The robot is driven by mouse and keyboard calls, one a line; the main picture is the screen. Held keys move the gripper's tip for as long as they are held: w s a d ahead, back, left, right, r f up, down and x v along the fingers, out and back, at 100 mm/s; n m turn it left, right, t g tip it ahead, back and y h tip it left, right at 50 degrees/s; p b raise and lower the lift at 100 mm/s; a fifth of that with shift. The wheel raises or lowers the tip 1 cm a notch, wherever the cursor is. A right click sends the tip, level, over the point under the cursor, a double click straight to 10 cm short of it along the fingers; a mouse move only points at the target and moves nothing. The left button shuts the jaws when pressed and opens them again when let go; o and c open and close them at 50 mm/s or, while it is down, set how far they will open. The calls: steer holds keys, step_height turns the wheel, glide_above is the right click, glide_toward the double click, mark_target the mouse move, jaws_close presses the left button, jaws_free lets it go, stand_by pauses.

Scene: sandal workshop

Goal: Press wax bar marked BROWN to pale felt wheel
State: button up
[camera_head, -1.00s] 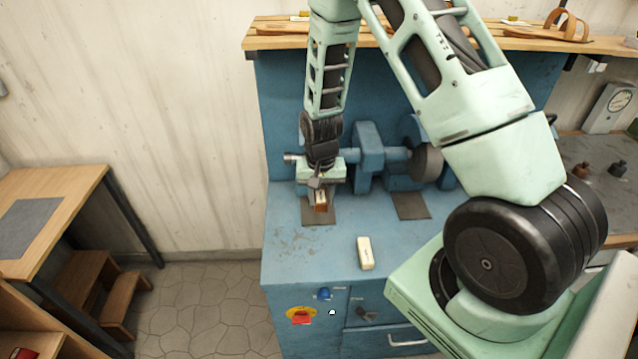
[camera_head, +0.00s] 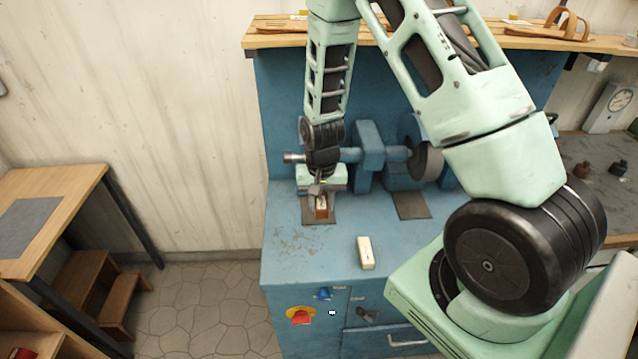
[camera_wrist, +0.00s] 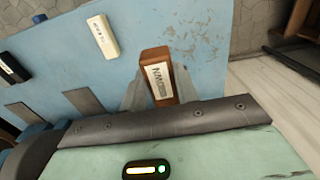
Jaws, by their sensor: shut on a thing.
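My gripper (camera_head: 320,192) is shut on a brown wax bar (camera_head: 321,208) with a pale label. In the wrist view, the bar (camera_wrist: 157,74) stands between the fingertips (camera_wrist: 158,92), and its label reads as part of BROWN. In the head view, I hold it in front of the left part of the blue polishing machine (camera_head: 369,150), over a dark pad (camera_head: 308,214). I cannot make out a pale felt wheel; my wrist and gripper cover the left part of the spindle. A dark grey wheel (camera_head: 427,160) shows at the right.
A cream bar (camera_head: 366,253) lies on the blue bench top (camera_head: 300,247), right of and nearer than my gripper. A second dark pad (camera_head: 411,206) lies to the right. The wrist view shows a black bar (camera_wrist: 13,68). The bench's front left is clear.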

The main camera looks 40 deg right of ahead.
steer(key=s+a, duration=0.1)
steer(key=s, duration=0.1)
steer(key=s+a+f+b, duration=0.1)
steer(key=s, duration=0.1)
steer(key=shift+a, duration=0.3)
steer(key=shift+w, duration=0.1)
stand_by(0.4)
steer(key=w+f+n+b, duration=0.1)
steer(key=f+n+b, duration=0.1)
steer(key=f+b, duration=0.1)
steer(key=w+a+f+n+b, duration=0.1)
steer(key=f+n+b, duration=0.1)
steer(key=f+b, duration=0.2)
steer(key=w+a+f+n+b, duration=0.1)
steer(key=f+n+b, duration=0.1)
steer(key=f+b, duration=0.2)
step_height(320, 180, down, 2)
steer(key=shift+f, duration=0.1)
steer(key=shift+w+f+n+b, duration=0.1)
steer(key=shift+f+n+b, duration=0.1)
steer(key=shift+n+b, duration=0.15)
stand_by(0.8)
